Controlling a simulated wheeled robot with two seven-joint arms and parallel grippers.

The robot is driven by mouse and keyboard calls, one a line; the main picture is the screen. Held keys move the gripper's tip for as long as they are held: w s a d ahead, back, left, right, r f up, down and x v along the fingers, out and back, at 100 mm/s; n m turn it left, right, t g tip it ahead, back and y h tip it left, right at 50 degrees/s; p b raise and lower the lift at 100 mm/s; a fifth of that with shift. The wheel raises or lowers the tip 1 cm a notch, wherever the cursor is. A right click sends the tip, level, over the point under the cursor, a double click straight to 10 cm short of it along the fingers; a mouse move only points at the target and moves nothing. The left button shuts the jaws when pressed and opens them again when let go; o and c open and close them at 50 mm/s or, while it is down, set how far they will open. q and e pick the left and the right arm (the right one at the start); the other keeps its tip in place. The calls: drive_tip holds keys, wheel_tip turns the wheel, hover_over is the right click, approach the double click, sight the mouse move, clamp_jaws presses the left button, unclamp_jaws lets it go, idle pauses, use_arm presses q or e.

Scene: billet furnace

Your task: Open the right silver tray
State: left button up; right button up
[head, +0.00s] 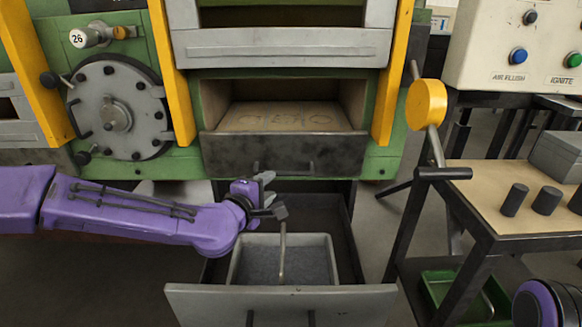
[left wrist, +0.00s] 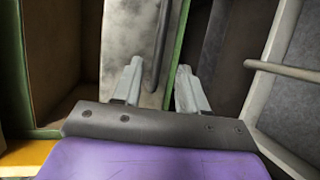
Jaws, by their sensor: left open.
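A silver-grey front (head: 280,48) with a long bar is at the top of the furnace's right section. Below it, a darker metal tray front (head: 285,152) with a horizontal handle closes the lower part of an open chamber. At the bottom, a grey-fronted drawer (head: 345,305) stands pulled out. I cannot tell which front is the named tray. My left gripper (head: 268,196) is open and empty, just below the dark front. In the left wrist view, its fingers (left wrist: 158,88) point at a metal front with the handle (left wrist: 164,45) between them in line. Contact cannot be told.
A grey bin (head: 326,265) with dark grey contents sits in the drawer below my gripper, with a thin rod (head: 282,255) rising from it. A round hatch (head: 117,110) is at left. A wooden-topped table (head: 480,190) with dark cylinders stands at right.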

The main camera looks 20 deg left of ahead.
sight(284, 175)
use_arm(q)
drive_tip(key=x, duration=1)
drive_tip(key=shift+d, duration=0.35)
clamp_jaws()
